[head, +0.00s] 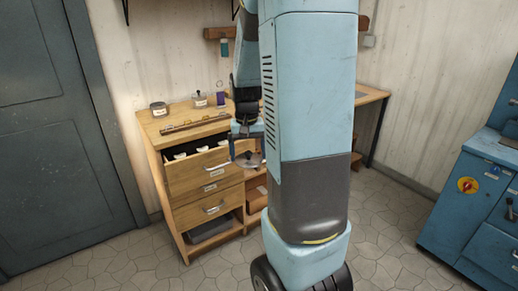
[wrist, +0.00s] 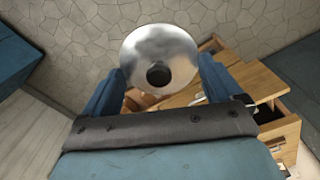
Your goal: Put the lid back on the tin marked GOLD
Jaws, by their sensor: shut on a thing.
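A round, shiny metal lid with a black knob (wrist: 157,56) is between the two blue fingers of my gripper (wrist: 158,85) in the wrist view. My gripper is shut on it. In the head view my gripper (head: 247,158) hangs in front of the bench, right of the open drawer, with the lid (head: 250,161) showing small and grey at its fingertips. A round tin (head: 158,110) stands at the bench top's left end. A small pot (head: 200,100) with something dark on top stands further back. I cannot read GOLD on either.
The wooden bench (head: 185,137) carries a long, thin wooden item (head: 195,123) and a purple object (head: 221,99). Its top drawer (head: 198,178) is pulled out, with several white things inside. A blue machine (head: 470,190) stands at the right. The tiled floor between is clear.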

